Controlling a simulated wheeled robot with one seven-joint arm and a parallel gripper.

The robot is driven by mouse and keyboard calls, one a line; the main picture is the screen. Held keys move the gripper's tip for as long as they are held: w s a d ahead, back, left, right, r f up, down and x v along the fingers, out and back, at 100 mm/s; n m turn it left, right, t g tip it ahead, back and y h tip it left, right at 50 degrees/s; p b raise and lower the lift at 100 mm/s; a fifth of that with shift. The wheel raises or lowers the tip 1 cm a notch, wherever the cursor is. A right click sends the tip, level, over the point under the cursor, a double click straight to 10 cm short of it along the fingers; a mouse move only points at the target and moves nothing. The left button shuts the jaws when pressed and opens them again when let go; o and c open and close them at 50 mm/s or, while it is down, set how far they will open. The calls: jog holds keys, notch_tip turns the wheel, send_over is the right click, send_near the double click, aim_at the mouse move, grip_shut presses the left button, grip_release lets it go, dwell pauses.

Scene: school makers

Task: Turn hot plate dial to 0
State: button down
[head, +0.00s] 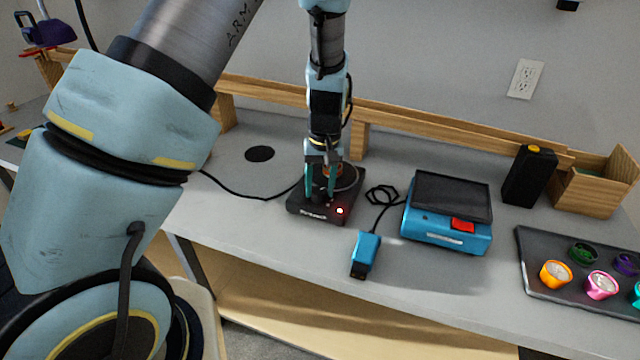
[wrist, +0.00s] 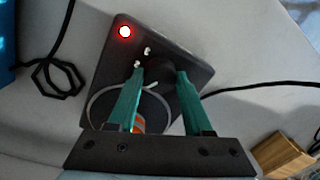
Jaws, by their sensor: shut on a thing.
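The hot plate (head: 325,213) is a small black box on the grey bench, with a lit red light (head: 340,210) at its front right. The same hot plate shows in the wrist view (wrist: 192,52), its red light (wrist: 125,31) at the upper left near white markings. My gripper (head: 320,196) points down over the hot plate. Its teal fingers, seen in the wrist view (wrist: 160,74), reach down to the top of the plate and close on the dark dial between their tips. The dial's outline and its setting cannot be made out.
A round heating ring (wrist: 97,105) with an orange item (wrist: 139,124) lies beside the fingers. A blue device (head: 445,232), a blue handheld piece (head: 365,254) and a tray of colourful cups (head: 535,270) stand to the right. A black cord (head: 240,192) runs left.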

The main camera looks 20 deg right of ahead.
aim_at(322, 189)
jog(key=n+p, duration=0.1)
jog(key=n, duration=0.5)
jog(key=shift+w+r+p, duration=0.1)
jog(key=shift+w+p, duration=0.05)
jog(key=shift+p, duration=0.2)
dwell(0.4)
jog(key=shift+c, duration=1.6)
grip_release()
notch_tip(322, 189, up, 11)
jog(key=b, duration=0.2)
jog(key=shift+d, duration=0.3)
